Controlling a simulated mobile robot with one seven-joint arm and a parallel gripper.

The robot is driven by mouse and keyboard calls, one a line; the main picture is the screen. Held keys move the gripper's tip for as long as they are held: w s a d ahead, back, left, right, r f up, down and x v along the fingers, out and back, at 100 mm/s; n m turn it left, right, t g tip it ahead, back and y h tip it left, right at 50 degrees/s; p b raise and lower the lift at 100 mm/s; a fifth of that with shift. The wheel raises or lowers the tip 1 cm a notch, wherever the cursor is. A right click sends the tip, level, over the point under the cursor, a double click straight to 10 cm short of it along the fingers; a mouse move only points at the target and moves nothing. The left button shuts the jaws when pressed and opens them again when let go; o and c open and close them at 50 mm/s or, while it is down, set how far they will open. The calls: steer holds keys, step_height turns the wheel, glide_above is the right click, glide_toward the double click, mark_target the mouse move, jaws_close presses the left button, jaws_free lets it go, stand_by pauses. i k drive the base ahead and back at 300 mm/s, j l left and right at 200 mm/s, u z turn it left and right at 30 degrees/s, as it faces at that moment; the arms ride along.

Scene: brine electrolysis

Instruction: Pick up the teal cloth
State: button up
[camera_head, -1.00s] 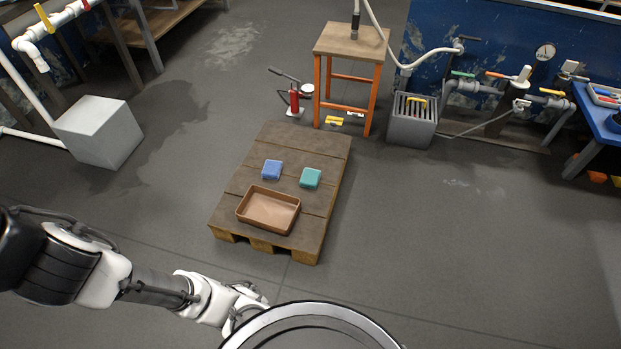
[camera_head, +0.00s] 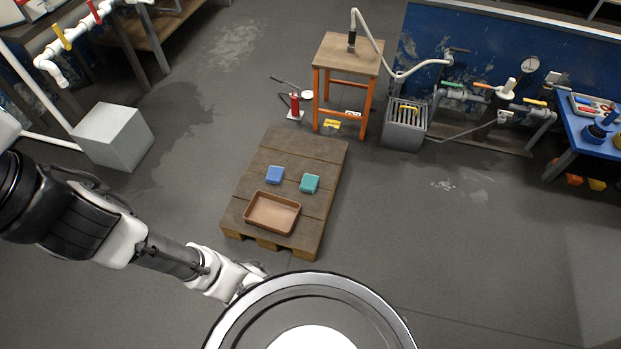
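The teal cloth (camera_head: 310,184) is a small folded block lying on the wooden pallet (camera_head: 259,163), right of the blue cloth (camera_head: 275,174). A brown tray (camera_head: 272,227) sits on the pallet just in front of both cloths and looks empty. My arm reaches in from the left, below and left of the pallet. Its far end passes behind my round body part at the bottom, so my gripper is hidden. Nothing of mine touches the teal cloth.
A wooden stool with orange legs (camera_head: 345,54) stands behind the pallet, with a red hand pump (camera_head: 295,103) beside it. A grey slotted bin (camera_head: 403,134) is to its right. A grey block (camera_head: 112,136) stands at left. Floor right of the pallet is clear.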

mark_target(309, 184)
steer(key=i+l, duration=0.55)
steer(key=l, duration=0.3)
steer(key=i+l, duration=0.55)
steer(key=l, duration=0.3)
steer(key=i+l, duration=0.1)
steer(key=i, duration=0.7)
